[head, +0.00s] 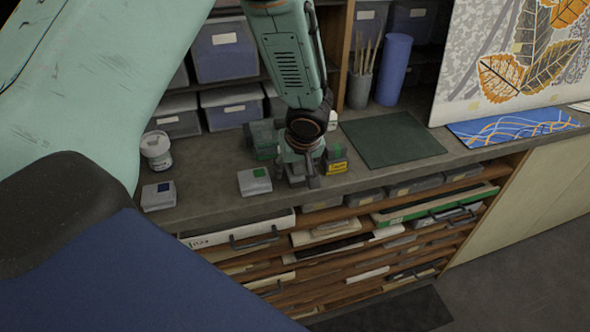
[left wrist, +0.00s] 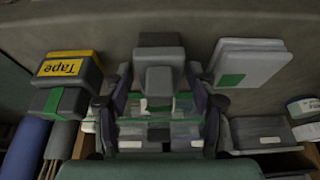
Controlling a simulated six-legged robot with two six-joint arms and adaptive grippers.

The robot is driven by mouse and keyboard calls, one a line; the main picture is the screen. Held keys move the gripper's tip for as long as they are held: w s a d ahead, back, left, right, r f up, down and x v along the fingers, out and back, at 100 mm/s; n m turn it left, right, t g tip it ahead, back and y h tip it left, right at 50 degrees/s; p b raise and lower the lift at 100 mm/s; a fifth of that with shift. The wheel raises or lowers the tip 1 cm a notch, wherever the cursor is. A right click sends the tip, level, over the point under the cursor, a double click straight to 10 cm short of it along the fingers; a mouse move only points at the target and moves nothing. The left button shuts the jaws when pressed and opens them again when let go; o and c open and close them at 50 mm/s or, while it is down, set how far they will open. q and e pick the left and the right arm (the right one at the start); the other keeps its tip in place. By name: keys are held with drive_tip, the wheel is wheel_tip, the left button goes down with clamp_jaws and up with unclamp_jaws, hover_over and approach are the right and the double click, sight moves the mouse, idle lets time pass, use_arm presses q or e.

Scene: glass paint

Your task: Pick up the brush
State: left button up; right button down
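My left gripper (head: 303,170) is low over the counter, between a yellow-black tape box and a pale box with a green label. In the left wrist view its two dark fingers (left wrist: 160,88) stand apart, on either side of a grey block-like object (left wrist: 160,50). Gaps show on both sides; I cannot tell whether this object is a brush. Several thin brush-like sticks (head: 364,52) stand in a grey cup (head: 360,88) at the back of the counter, away from the gripper. My right gripper is not in view.
The tape box (head: 336,160) and the pale box (head: 255,181) flank the gripper closely. Clear green-tinted containers (head: 262,138) are behind it. A blue cylinder (head: 393,70) stands beside the cup. A dark green mat (head: 392,139) lies bare to the right. A white jar (head: 156,148) is at left.

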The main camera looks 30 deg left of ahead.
use_arm(q)
drive_tip(key=c, duration=1)
drive_tip(key=shift+o, duration=0.2)
wheel_tip(320, 180, up, 10)
drive_tip(key=shift+p, duration=0.6)
drive_tip(key=o, duration=0.6)
drive_tip(key=shift+c, duration=0.2)
drive_tip(key=c, duration=0.4)
drive_tip(key=shift+f, duration=0.1)
